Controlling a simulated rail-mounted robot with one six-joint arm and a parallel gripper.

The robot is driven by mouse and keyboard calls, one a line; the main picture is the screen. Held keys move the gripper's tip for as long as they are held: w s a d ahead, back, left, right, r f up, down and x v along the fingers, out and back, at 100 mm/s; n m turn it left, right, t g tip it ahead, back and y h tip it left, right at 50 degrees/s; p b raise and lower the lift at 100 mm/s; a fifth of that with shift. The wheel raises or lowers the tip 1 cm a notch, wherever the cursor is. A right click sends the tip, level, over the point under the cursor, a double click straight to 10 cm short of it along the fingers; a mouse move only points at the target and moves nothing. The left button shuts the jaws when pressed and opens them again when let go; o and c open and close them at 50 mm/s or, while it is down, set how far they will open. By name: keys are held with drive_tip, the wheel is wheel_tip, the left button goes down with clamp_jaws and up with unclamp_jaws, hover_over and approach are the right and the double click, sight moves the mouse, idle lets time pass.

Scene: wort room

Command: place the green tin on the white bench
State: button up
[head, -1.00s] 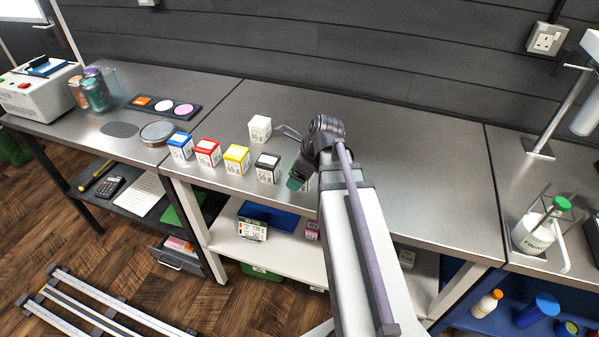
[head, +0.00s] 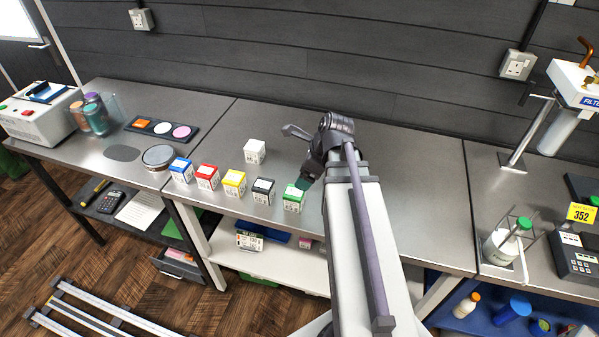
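The green tin (head: 293,200) is a small cube with a pale label, standing upright at the right end of a row of tins on the middle bench. This bench (head: 410,205) has a grey metal top, white legs and a white lower shelf. My gripper (head: 305,181) is just above and behind the green tin, at the tin's upper right edge. My wrist and arm hide most of it, so I cannot tell whether its fingers are apart or touch the tin.
Left of the green tin stand black (head: 263,191), yellow (head: 234,184), red (head: 207,177) and blue (head: 181,170) tins. A white tin (head: 255,151) stands behind the row. The middle bench top is clear right of my arm. A bottle rack (head: 505,247) stands on the right bench.

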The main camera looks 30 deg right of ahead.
drive_tip(key=s+a+n+g+h, duration=0.1)
drive_tip(key=a+n, duration=0.8)
drive_tip(key=n, duration=0.4)
drive_tip(key=s+a+f+n+g+h, duration=0.1)
drive_tip(key=s+a+n+g+h, duration=0.1)
drive_tip(key=a+n, duration=0.7)
drive_tip(key=n, duration=0.5)
drive_tip(key=shift+f+n, duration=0.3)
